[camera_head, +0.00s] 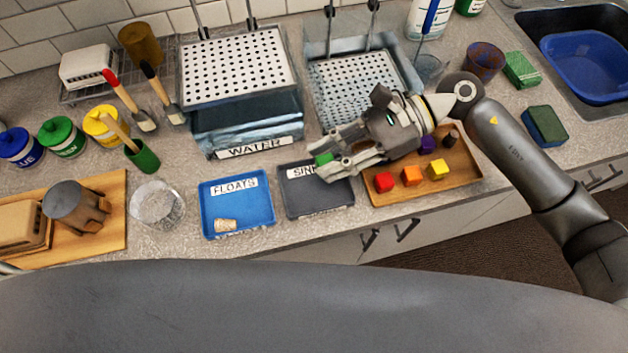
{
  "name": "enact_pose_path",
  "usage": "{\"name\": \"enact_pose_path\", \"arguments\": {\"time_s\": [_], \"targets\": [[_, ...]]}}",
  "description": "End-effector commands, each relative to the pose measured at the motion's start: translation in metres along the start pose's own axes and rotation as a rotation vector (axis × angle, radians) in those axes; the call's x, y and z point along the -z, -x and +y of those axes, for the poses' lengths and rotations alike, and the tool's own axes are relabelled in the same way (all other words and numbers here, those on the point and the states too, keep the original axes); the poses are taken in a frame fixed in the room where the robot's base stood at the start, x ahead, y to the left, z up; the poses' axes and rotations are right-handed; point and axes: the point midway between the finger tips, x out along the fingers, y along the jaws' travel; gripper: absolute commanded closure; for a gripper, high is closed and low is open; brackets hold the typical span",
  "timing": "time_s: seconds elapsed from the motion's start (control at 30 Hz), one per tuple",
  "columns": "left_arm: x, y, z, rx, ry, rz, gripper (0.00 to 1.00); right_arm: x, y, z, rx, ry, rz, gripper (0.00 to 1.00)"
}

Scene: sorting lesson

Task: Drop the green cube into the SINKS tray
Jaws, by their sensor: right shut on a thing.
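The green cube (324,159) is held between the fingertips of my right gripper (322,161), and the fingers partly cover it. My right arm comes in from the right, and the gripper is above the far part of the dark grey SINKS tray (318,200). The gripper hides part of the tray's label. The visible part of the SINKS tray is empty. My left gripper is not in view.
The blue FLOATS tray (240,219) holds a cork (226,225) and stands left of the SINKS tray. A wooden tray (400,192) with several coloured cubes is at right. The WATER tank (246,130) stands behind. A clear glass (157,204) stands at left.

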Motion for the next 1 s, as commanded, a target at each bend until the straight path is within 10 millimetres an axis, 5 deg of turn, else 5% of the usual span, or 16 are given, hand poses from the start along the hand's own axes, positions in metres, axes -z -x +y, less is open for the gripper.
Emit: {"name": "enact_pose_path", "arguments": {"time_s": [0.03,0.07,0.23,0.67,1.0], "targets": [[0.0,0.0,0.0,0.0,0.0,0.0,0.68,0.0,0.0,0.0,0.0,0.0,0.0,0.93],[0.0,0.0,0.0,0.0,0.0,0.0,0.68,0.0,0.0,0.0,0.0,0.0,0.0,0.7],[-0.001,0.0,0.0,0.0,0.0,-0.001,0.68,0.0,0.0,0.0,0.0,0.0,0.0,0.49],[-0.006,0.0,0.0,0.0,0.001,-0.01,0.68,0.001,0.01,-0.001,0.002,-0.002,0.002,0.49],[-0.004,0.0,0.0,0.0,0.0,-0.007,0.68,0.001,0.078,-0.001,0.003,-0.002,0.003,0.49]]}}
